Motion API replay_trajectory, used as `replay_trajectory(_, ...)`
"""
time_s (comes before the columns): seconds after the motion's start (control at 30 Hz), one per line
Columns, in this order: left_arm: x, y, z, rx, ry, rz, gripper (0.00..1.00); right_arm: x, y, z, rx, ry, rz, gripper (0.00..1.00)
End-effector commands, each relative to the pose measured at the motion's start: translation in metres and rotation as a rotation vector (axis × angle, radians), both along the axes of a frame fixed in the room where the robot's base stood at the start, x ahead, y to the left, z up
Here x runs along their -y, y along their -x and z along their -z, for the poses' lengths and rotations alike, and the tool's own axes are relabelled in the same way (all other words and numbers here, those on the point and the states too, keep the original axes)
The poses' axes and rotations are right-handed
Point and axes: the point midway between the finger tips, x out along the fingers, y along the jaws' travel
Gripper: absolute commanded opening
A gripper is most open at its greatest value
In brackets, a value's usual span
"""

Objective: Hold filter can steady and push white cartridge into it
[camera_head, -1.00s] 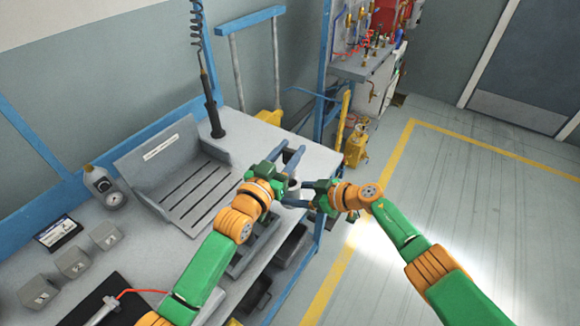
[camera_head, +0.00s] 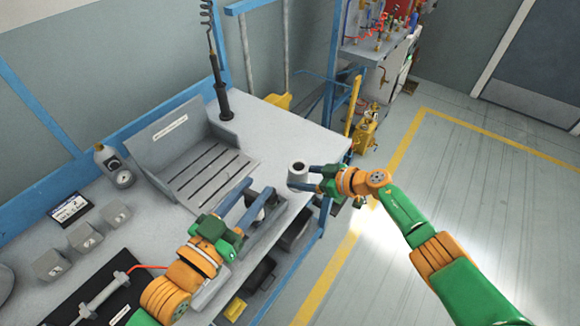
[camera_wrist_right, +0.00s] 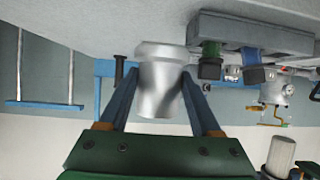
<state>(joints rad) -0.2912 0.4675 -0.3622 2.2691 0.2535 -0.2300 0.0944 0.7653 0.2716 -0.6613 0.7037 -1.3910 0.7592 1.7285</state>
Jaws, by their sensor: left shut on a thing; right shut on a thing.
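The filter can (camera_head: 298,168) stands near the right front corner of the bench, grey with a pale rim and dark opening. It fills the middle of the right wrist view as a silvery flanged cylinder (camera_wrist_right: 160,88). My right gripper (camera_head: 296,178) is shut on it from the right; its fingers also show in the right wrist view (camera_wrist_right: 160,95). My left gripper (camera_head: 254,203) is to the left of the can, apart from it. It is shut on a pale thing (camera_head: 259,211), which I take for the white cartridge; fingers hide most of it.
A grey slotted tray (camera_head: 207,187) stands behind my left gripper. Bench top (camera_head: 283,127) behind the can is clear. The bench ends just right of the can.

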Motion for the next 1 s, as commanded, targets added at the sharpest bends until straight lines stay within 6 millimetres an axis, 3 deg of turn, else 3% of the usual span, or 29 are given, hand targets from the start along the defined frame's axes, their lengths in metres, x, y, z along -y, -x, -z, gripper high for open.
replay_trajectory(0.23,0.001,-0.001,0.000,0.001,0.001,0.001,0.00,0.000,0.000,0.000,0.001,-0.001,0.000,0.34)
replay_trajectory(0.33,0.010,-0.011,-0.001,0.006,-0.002,0.022,0.00,0.000,0.000,0.000,0.001,-0.001,0.000,0.34)
replay_trajectory(0.6,0.079,-0.082,-0.008,0.018,-0.031,0.187,0.00,0.000,0.000,0.000,0.001,-0.001,0.000,0.34)
replay_trajectory(0.7,0.094,-0.110,-0.016,0.020,-0.036,0.222,0.00,0.000,0.000,0.000,0.001,-0.001,0.000,0.34)
replay_trajectory(0.83,0.099,-0.138,-0.028,0.020,-0.038,0.230,0.00,0.000,0.000,0.000,0.001,-0.001,0.000,0.34)
replay_trajectory(1.0,0.098,-0.152,-0.035,0.018,-0.038,0.224,0.00,0.000,0.000,0.000,0.001,-0.001,0.000,0.34)
